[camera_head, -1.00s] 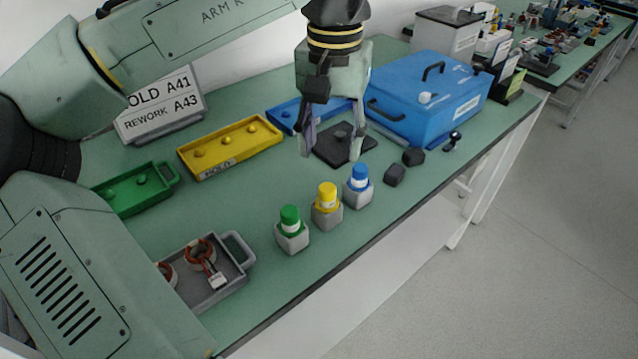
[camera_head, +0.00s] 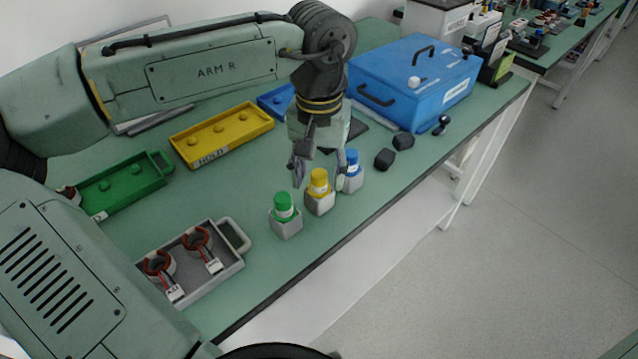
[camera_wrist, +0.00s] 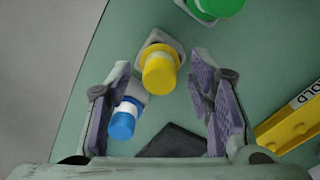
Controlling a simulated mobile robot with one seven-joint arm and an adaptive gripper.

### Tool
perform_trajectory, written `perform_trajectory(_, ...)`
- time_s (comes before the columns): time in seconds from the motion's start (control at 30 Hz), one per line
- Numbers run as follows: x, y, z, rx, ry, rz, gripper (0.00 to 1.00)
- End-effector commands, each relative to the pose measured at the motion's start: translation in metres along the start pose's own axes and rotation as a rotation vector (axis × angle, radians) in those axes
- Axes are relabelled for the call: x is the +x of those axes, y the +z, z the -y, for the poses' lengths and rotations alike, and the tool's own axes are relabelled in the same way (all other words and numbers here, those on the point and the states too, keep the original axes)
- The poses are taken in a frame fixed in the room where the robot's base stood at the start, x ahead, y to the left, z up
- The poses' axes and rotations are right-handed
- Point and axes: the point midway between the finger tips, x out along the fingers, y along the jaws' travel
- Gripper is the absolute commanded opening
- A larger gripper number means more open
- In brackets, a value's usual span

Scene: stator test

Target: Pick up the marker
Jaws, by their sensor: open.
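Three capped markers stand upright in grey block holders on the green bench: a green marker (camera_head: 283,205), a yellow marker (camera_head: 319,182) and a blue marker (camera_head: 351,162). My gripper (camera_head: 318,182) is open, pointing down just behind the yellow and blue markers. In the wrist view, the yellow marker (camera_wrist: 159,72) lies ahead between my open fingers (camera_wrist: 157,110), apart from both. The blue marker (camera_wrist: 124,118) shows beside the left finger. The green marker (camera_wrist: 218,6) is at the top edge. I cannot tell which marker the task means.
A grey tray (camera_head: 232,268) with wired stators is at front left. Green (camera_head: 130,188) and yellow (camera_head: 225,138) trays lie behind. A blue case (camera_head: 425,85) stands at back right. Dark blocks (camera_head: 385,159) lie near the front edge. Floor is open to the right.

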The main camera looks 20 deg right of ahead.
Motion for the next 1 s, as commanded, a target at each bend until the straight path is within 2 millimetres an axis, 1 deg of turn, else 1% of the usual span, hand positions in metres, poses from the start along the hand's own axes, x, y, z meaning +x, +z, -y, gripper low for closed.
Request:
perform_trajectory(0.07,-0.0001,-0.0001,0.0000,0.000,0.000,0.000,0.47)
perform_trajectory(0.77,-0.0005,-0.0001,-0.0001,0.000,0.000,0.000,0.00)
perform_trajectory(1.0,-0.0009,-0.0002,-0.0001,0.000,0.000,-0.001,0.00)
